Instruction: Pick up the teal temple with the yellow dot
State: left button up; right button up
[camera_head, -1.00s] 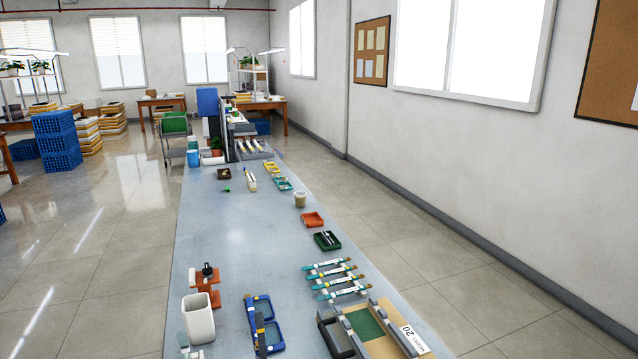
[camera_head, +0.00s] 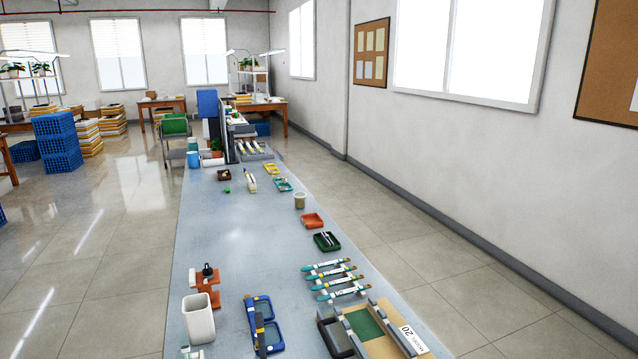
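Several teal temples lie side by side in a row on the right part of the long grey table, resting on pale supports. The far one (camera_head: 328,264) and the near one (camera_head: 343,293) both show teal ends with lighter bands along them. Small yellowish spots show among the temples, but they are too small to tell which temple bears the yellow dot. Neither of my grippers can be made out in the head view.
A tan tray with a green patch and a "20" label (camera_head: 409,338) sits just nearer than the temples. The table's middle (camera_head: 250,235) is clear.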

aim_at(348, 268)
jog(key=i+l+u, duration=0.1)
jog(key=i+l, duration=0.25)
jog(key=i, duration=0.15)
jog(key=i+l, duration=0.35)
jog(key=i+u, duration=0.05)
jog(key=i, duration=0.05)
